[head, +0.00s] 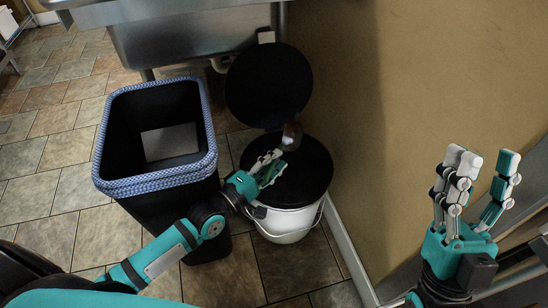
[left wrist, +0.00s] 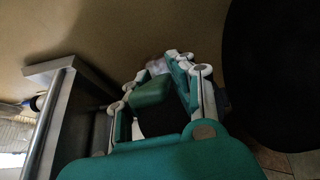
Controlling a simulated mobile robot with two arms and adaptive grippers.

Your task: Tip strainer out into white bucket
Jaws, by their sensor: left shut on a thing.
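The white bucket (head: 285,222) stands on the floor by the wall. Its top looks black, and I cannot tell its depth or contents. A round black lid (head: 268,85) stands up behind it. My left gripper (head: 277,161) is over the bucket, shut on the strainer (head: 292,135), a small, dark brownish round shape tilted up at the fingertips. In the left wrist view, a pale blurred bit of the strainer (left wrist: 157,65) shows past my left fingers (left wrist: 165,85); most is hidden. My right gripper (head: 480,190) is open and empty at the right.
A tall black bin (head: 158,185) with a blue-and-white rim stands just left of the bucket. A metal sink (head: 185,40) is behind. A tan wall (head: 400,110) borders the bucket on the right. Tiled floor is clear at the left.

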